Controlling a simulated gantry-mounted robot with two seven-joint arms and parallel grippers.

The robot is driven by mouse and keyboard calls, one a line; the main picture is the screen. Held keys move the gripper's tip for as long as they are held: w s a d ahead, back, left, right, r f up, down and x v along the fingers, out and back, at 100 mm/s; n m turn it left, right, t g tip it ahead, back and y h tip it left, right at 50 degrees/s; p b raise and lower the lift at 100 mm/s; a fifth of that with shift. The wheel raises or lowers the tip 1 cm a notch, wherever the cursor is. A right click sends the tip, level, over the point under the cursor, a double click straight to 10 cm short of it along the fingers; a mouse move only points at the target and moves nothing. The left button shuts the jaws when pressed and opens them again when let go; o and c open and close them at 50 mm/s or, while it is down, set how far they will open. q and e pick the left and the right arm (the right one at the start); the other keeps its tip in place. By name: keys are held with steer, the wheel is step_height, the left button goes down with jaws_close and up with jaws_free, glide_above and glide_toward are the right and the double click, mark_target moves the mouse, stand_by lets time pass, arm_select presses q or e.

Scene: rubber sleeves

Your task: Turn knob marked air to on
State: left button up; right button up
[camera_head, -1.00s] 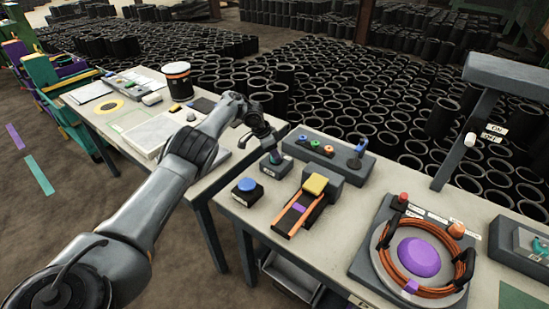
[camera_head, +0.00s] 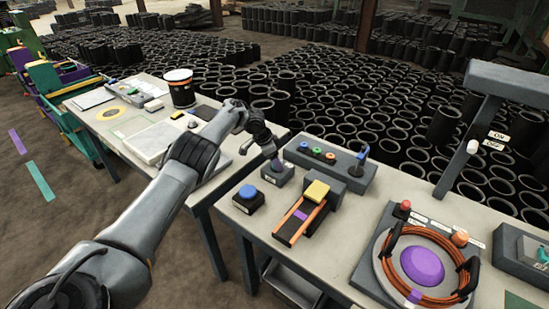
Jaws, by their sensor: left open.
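A small dark box (camera_head: 278,178) with a knob (camera_head: 277,164) on top stands at the left part of the right-hand table. A small pale label is on its front, too small to read. My left gripper (camera_head: 270,153) points down right over this knob, its fingers open. The fingertips are close to the knob; whether they touch it or stand around it I cannot tell. The gripper partly hides the knob, so its turned position is not clear. My right gripper is not in view.
A blue push button (camera_head: 248,193) and a ramp with a yellow block (camera_head: 317,191) stand in front. A panel with coloured knobs (camera_head: 330,157) is behind right. A coiled orange hose around a purple dome (camera_head: 422,265) and a post with ON and OFF labels (camera_head: 497,141) are farther right.

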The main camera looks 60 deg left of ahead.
arm_select(q)
steer(key=p+v, duration=0.9)
steer(key=v, duration=0.1)
steer(key=shift+s+r, duration=0.15)
steer(key=shift+r, duration=0.2)
steer(key=shift+a, duration=0.15)
